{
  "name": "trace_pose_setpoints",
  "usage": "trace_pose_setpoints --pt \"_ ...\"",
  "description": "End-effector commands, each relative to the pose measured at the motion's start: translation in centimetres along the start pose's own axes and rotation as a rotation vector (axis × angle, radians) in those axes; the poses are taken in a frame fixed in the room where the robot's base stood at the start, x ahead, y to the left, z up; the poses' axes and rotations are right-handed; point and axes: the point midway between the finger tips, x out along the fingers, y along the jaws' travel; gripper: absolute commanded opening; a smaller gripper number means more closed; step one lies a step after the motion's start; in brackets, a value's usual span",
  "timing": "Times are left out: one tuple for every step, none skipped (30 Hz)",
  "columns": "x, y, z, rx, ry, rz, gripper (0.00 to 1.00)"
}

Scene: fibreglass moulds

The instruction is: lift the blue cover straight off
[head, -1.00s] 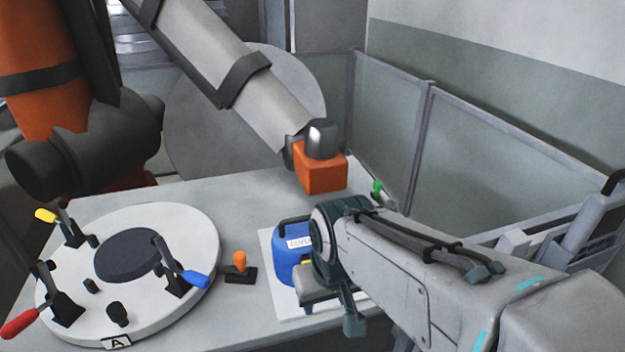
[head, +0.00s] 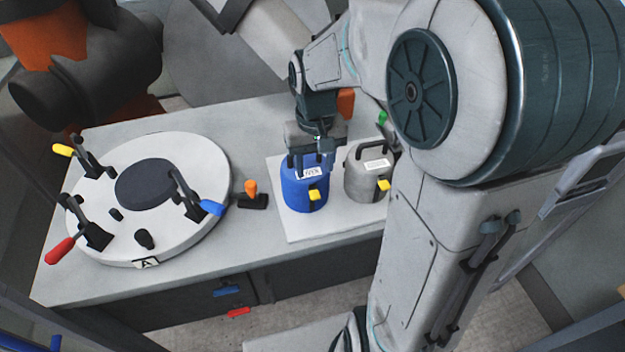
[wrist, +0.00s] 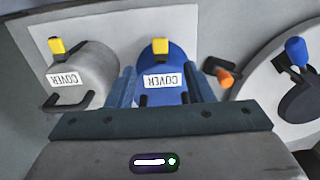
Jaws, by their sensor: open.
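The blue cover (head: 304,192) stands upright on a white board, with a white label, a yellow tab on its front and a dark handle on top. It also shows in the wrist view (wrist: 172,66), its label reading COVER. My gripper (head: 312,165) is over the top of the blue cover, pointing down. In the wrist view my gripper (wrist: 147,88) has its two fingers apart, one to each side of the cover's handle, which is partly hidden by the gripper body. Whether the fingers touch the handle I cannot tell.
A grey cover (head: 366,178) with its own handle stands close to the right. A round white mould (head: 185,225) with red, yellow and blue toggle clamps lies at left. An orange-knobbed lever (head: 251,190) sits between mould and board (head: 330,227).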

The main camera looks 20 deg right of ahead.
Motion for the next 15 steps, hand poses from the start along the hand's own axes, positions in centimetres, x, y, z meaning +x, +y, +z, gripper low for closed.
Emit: trace_pose_setpoints --pt "1.1 0.0 0.1 0.000 -0.007 -0.001 0.47" --pt "1.7 0.0 0.1 0.000 -0.006 -0.001 0.47" --pt "2.5 0.0 0.1 0.000 -0.006 -0.001 0.47" --pt "3.2 0.0 0.1 0.000 -0.007 -0.001 0.47" --pt "3.8 0.0 0.1 0.000 -0.006 -0.001 0.47" --pt "4.5 0.0 0.1 0.000 -0.006 0.000 0.47" --pt "5.2 0.0 0.1 -0.001 -0.006 0.000 0.47" --pt "5.7 -0.1 0.1 -0.002 -0.005 -0.001 0.47" --pt "6.5 -0.1 0.1 -0.001 -0.006 -0.001 0.47" --pt "7.0 -0.1 0.1 -0.001 -0.005 -0.001 0.47" --pt "7.5 -0.1 0.1 -0.001 -0.005 -0.001 0.47" --pt "8.1 -0.1 0.1 -0.001 -0.005 -0.001 0.47" --pt "8.5 -0.1 0.1 -0.001 -0.004 0.000 0.47" --pt "8.8 0.0 0.1 -0.001 -0.003 0.000 0.47" --pt "9.3 0.0 0.1 -0.001 -0.003 0.000 0.47"
